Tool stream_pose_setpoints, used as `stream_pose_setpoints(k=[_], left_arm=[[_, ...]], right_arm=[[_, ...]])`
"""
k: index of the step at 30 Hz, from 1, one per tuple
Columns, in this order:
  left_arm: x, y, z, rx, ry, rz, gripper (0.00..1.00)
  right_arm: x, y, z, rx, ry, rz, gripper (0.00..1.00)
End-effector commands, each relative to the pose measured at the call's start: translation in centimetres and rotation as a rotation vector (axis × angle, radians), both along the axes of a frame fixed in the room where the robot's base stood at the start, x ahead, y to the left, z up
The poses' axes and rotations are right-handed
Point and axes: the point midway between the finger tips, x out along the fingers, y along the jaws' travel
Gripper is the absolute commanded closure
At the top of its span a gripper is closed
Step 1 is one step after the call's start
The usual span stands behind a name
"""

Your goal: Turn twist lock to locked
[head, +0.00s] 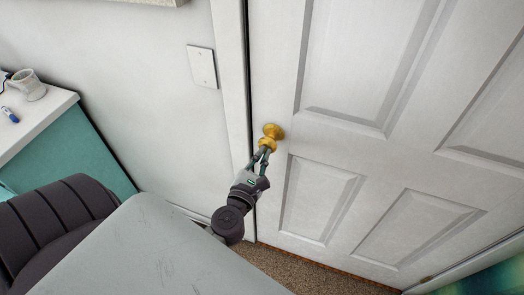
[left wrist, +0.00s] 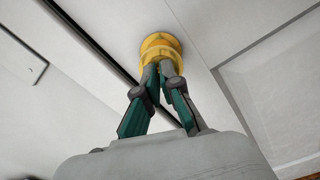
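A gold door knob (head: 270,136) sits near the left edge of a white panelled door (head: 348,60). It also shows at the top of the left wrist view (left wrist: 160,44). My left gripper (head: 264,150) reaches up to the front of the knob. In the left wrist view its two fingertips (left wrist: 163,72) are close together at the knob's face, with only a narrow gap between them. The twist lock itself is hidden at the fingertips, so I cannot see which way it is turned. My right gripper is in neither view.
The door is shut against its frame (head: 232,70). A white wall plate (head: 202,66) is left of it. A counter (head: 40,115) with a whitish mug (head: 30,88) stands at the far left. Brown carpet (head: 290,268) shows below the door.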

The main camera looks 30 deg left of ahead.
Motion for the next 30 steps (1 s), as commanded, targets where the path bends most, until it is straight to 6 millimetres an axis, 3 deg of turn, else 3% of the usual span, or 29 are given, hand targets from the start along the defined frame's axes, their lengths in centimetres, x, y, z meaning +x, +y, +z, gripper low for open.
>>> stream_pose_setpoints(k=[30], left_arm=[[0.1,-0.3,-0.1,0.917,0.223,-0.001,1.00]], right_arm=[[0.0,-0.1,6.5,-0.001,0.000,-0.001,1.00]])
